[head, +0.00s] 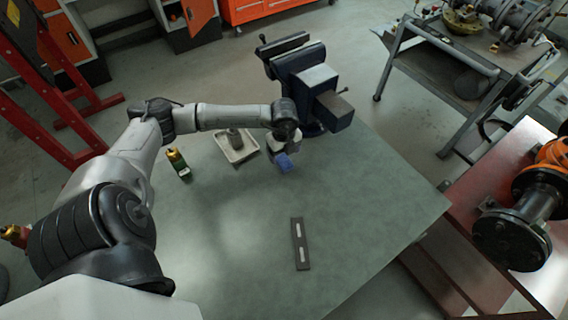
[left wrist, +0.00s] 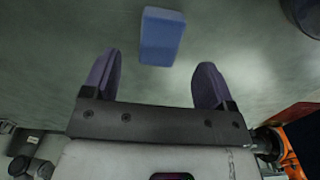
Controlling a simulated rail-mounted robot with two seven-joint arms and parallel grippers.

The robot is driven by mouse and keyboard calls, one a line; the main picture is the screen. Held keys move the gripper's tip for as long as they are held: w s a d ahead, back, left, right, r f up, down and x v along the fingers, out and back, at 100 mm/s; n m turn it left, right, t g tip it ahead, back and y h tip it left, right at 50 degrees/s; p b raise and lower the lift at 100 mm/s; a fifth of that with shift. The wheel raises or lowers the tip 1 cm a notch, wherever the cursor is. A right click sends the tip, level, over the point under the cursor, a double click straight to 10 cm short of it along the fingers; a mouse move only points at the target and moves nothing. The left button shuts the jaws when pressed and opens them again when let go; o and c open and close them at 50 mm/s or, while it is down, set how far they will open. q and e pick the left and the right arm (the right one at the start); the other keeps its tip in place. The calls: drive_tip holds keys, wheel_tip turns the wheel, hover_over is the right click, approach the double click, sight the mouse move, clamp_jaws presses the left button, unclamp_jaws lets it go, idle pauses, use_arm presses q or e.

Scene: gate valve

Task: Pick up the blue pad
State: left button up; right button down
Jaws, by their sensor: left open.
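The blue pad (left wrist: 162,37) is a small rectangular block on the grey-green table, at the top centre of the left wrist view. It also shows in the head view (head: 284,164), just below the left gripper and partly covered by it. My left gripper (left wrist: 155,82) is open and empty, with its two dark purple fingers apart. The pad lies past the fingertips, roughly in line with the gap between them. In the head view the left gripper (head: 281,149) is over the back part of the table, and its fingers are hard to make out. My right gripper is not in view.
A dark blue vise (head: 312,85) stands at the table's back edge, close behind the gripper. A pale tray (head: 238,155) holding a grey part and a small green-and-yellow bottle (head: 179,165) are to the left. A dark slotted bar (head: 300,244) lies nearer. The table's right side is clear.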

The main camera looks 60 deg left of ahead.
sight(283, 159)
use_arm(q)
drive_tip(key=shift+a+f+b, duration=0.15)
drive_tip(key=shift+f+b, duration=0.1)
drive_tip(key=shift+f, duration=1.15)
drive_tip(key=shift+a+f+b, duration=0.1)
drive_tip(key=shift+f+b, duration=0.15)
drive_tip(key=shift+f, duration=1.1)
drive_tip(key=shift+c, duration=0.4)
drive_tip(key=c, duration=0.9)
